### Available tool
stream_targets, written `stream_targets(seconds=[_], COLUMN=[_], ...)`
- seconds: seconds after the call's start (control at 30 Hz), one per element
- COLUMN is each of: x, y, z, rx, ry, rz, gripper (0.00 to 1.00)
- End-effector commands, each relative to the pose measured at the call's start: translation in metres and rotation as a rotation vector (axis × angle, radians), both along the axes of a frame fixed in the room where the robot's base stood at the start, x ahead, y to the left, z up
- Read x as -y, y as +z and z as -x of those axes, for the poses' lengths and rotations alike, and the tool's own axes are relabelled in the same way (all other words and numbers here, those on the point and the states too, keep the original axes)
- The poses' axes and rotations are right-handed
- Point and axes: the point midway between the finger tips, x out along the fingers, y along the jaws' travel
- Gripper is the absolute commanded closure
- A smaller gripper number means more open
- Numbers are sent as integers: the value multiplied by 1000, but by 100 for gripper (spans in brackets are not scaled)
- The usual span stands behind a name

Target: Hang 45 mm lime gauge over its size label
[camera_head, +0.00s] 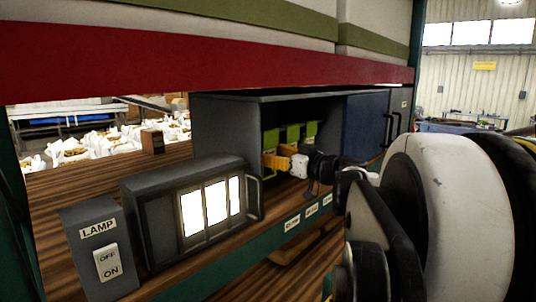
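Several lime-green gauges (292,133) show inside the dark open-fronted cabinet (222,128), side by side. I cannot read which one is the 45 mm gauge. Small white size labels (292,222) run along the green shelf edge below the cabinet; their print is too small to read. My gripper (274,159), with yellow-orange fingers, is at the cabinet opening, in front of the lower part of the gauges. Its fingers are small and partly overlap in this view, so I cannot tell whether they are apart or hold anything.
A grey lamp box (157,229) with lit white panels and a handle stands left of the cabinet. A lamp switch box (100,250) is at the far left. A blue door (365,125) stands right of the opening. A red beam (200,55) crosses above.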

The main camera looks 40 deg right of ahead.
Motion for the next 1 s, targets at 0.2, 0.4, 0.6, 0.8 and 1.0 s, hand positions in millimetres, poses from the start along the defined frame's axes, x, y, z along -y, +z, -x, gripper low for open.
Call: stream_targets(seconds=[0.2, 0.4, 0.6, 0.8, 1.0], x=[0, 3, 7, 9, 10], y=[0, 0, 0, 0, 0], z=[2, 31, 77, 109, 120], rx=[0, 0, 0, 0, 0], ry=[-1, -3, -5, -3, -1], rz=[0, 0, 0, 0, 0], gripper=[19, 19, 19, 19, 19])
